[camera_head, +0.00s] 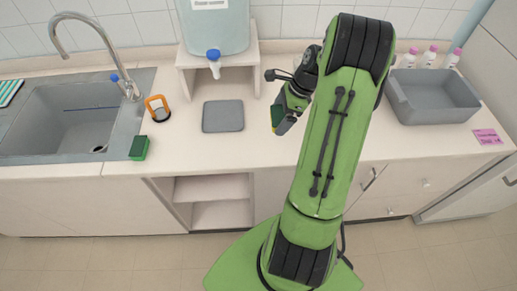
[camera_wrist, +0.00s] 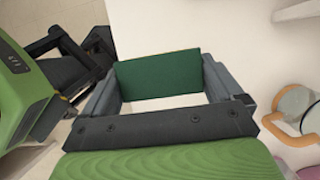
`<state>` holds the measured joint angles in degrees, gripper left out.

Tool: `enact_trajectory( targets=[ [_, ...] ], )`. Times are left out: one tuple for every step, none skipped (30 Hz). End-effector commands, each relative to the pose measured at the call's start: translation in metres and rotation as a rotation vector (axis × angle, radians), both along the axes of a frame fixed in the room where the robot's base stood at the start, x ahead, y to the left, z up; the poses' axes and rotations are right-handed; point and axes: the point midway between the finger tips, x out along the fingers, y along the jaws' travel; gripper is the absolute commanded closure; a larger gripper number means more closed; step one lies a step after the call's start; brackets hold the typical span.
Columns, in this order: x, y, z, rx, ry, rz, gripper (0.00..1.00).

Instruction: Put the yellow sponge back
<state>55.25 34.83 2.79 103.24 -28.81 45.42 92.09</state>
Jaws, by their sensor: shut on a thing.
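My gripper (camera_head: 285,118) is raised above the counter, right of the grey mat. It is shut on a sponge (camera_head: 276,116), whose dark green side and a little yellow show in the head view. In the wrist view the sponge's dark green face (camera_wrist: 158,75) spans the space between the two fingers (camera_wrist: 160,88). A second sponge (camera_head: 139,148), green on the sides that show, stands at the counter's front edge, right of the sink. The flat grey mat (camera_head: 222,116) lies bare on the counter.
A sink (camera_head: 64,122) with a tap is at the left. An orange-handled item (camera_head: 158,108) stands beside it. A water container (camera_head: 215,25) with a blue tap stands on a white stand (camera_head: 252,52). At the right are a grey tub (camera_head: 435,97), bottles (camera_head: 428,57) and a pink note (camera_head: 487,136).

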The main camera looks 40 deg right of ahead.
Motion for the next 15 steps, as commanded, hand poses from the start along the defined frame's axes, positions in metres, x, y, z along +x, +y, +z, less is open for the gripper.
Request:
enact_trajectory(
  targets=[
    [0.000,0.002,-0.003,0.000,0.002,0.005,0.35],
    [0.000,0.003,-0.007,0.002,0.002,0.007,0.35],
    [0.000,0.003,-0.015,0.003,0.003,0.007,0.35],
    [-0.001,0.003,-0.023,0.005,0.005,0.007,0.35],
    [-0.001,0.003,-0.030,0.003,0.005,0.007,0.35],
    [0.000,0.003,-0.040,0.004,0.005,0.008,0.35],
    [0.000,0.003,-0.047,0.004,0.005,0.008,0.35],
    [0.000,0.003,-0.052,0.004,0.004,0.008,0.35],
    [0.000,0.003,-0.058,0.003,0.003,0.008,0.35],
    [0.000,0.003,-0.061,0.003,0.003,0.008,0.35],
    [0.000,0.003,-0.064,0.002,0.002,0.009,0.35],
    [0.000,0.003,-0.069,0.003,0.002,0.008,0.35],
    [0.000,0.003,-0.074,0.003,0.004,0.007,0.35],
    [0.000,0.003,-0.079,0.003,0.004,0.007,0.35],
    [0.000,0.003,-0.087,0.003,0.004,0.006,0.35]
  ],
)
